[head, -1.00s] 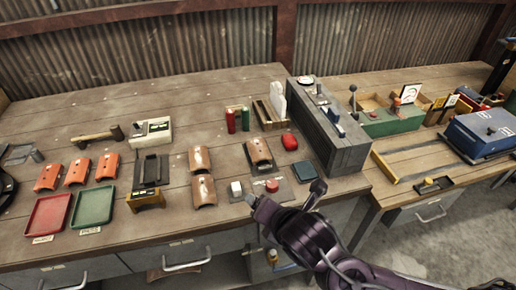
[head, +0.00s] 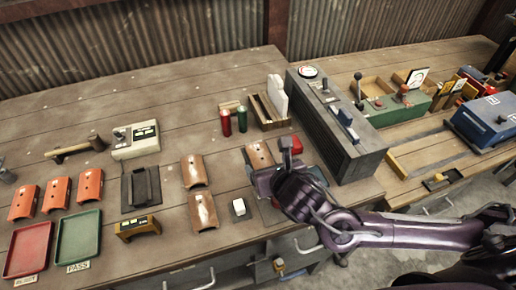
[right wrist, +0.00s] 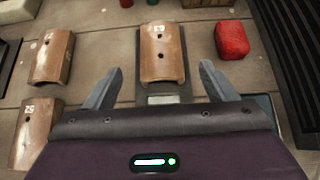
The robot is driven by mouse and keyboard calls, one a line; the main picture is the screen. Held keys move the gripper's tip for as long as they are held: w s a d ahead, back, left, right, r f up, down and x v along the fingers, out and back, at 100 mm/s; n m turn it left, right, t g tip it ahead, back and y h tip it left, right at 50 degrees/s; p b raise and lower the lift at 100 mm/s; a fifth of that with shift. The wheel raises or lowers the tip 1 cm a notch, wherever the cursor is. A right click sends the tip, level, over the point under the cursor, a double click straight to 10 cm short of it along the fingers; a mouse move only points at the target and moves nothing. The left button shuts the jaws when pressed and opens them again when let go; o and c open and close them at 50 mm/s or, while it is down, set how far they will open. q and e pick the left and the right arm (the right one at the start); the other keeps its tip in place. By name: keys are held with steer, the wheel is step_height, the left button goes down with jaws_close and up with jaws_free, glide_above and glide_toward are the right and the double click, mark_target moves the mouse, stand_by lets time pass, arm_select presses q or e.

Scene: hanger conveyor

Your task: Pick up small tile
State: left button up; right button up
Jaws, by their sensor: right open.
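Several curved tiles lie on the workbench; I cannot tell which one is the small tile. A brown tile (head: 259,154) on a dark plate is right by my right gripper (head: 280,155). In the right wrist view this tile (right wrist: 162,55) lies ahead, roughly centred between the two spread fingers (right wrist: 160,85), which are empty and do not touch it. Two more brown tiles, a back one (head: 194,171) and a front one (head: 203,210), lie to its left. Orange tiles (head: 58,190) lie further left. My left gripper is not in view.
A tall grey box (head: 335,125) stands right of the gripper. A red object (right wrist: 231,39) lies close right of the tile. A white block (head: 239,208) sits in front. Red (head: 27,248) and green (head: 78,238) trays lie at the left front.

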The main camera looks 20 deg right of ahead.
mark_target(263, 161)
steer(key=shift+p+x, duration=0.8)
steer(key=shift+x, duration=0.15)
steer(key=x, duration=0.2)
steer(key=shift+w+f+p, duration=0.2)
steer(key=shift+w+p, duration=0.05)
steer(key=shift+p, duration=0.15)
steer(key=shift+w+f, duration=0.35)
steer(key=shift+w, duration=0.05)
steer(key=c, duration=0.6)
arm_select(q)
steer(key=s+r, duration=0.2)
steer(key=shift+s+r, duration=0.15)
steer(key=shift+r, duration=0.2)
arm_select(e)
steer(key=c, duration=0.5)
